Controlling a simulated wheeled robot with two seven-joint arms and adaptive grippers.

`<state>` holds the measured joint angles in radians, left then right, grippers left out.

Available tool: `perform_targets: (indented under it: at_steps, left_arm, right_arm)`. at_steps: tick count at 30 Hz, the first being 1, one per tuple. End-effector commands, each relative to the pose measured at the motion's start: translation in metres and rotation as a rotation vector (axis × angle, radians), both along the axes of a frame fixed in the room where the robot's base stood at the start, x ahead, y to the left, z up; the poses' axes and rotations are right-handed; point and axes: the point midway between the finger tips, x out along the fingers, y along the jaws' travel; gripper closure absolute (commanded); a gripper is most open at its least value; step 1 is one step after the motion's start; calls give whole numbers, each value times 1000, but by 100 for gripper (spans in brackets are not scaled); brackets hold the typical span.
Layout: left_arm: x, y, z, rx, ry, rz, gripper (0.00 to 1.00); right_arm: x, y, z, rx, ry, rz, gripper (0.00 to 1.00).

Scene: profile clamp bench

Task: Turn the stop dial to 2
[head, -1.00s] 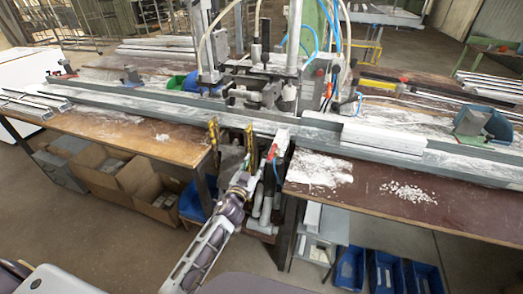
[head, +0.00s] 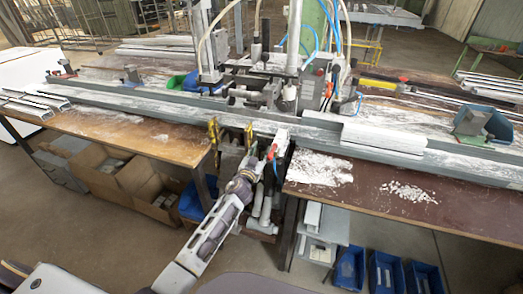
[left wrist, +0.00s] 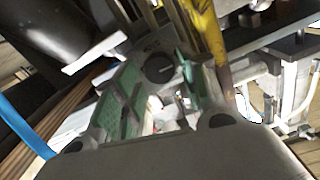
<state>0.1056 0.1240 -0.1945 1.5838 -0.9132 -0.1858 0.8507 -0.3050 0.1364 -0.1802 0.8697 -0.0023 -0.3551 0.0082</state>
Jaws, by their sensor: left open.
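A dark round knob (left wrist: 160,68) with a pale line on its face shows in the left wrist view and looks like the stop dial. Its pale line points to the right. I cannot read any numbers around it. My left gripper (left wrist: 158,88) is open, its greenish fingers on either side of the knob in that picture. I cannot tell whether they touch it. In the head view my left gripper (head: 238,160) is at the front of the bench, below the clamp machine, and the dial cannot be made out there. My right gripper is not in view.
Yellow upright parts (head: 213,130) stand close to my left gripper. A red-tipped lever (head: 271,152) is just to its right. A long grey rail (head: 150,101) crosses the bench above, with a white profile (head: 385,134) on it. Blue bins (head: 386,272) stand below at right.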

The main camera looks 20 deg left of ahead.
Motion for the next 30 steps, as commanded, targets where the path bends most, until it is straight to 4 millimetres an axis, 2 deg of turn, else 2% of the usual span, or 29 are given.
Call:
perform_targets:
  at_steps: [9, 15, 20, 28, 30]
  left_arm:
    - [16, -1, 0, 0, 0, -1, 58]
    - [18, -1, 0, 0, 0, -1, 58]
    - [18, -1, 0, 0, 0, 0, 58]
    - [18, -1, 0, 0, 0, 0, 90]
    - [18, -1, 0, 0, 0, 0, 91]
  right_arm:
    - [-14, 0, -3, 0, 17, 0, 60]
    - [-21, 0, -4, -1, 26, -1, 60]
    - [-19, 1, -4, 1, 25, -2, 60]
    - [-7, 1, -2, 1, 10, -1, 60]
    - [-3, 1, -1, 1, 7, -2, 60]
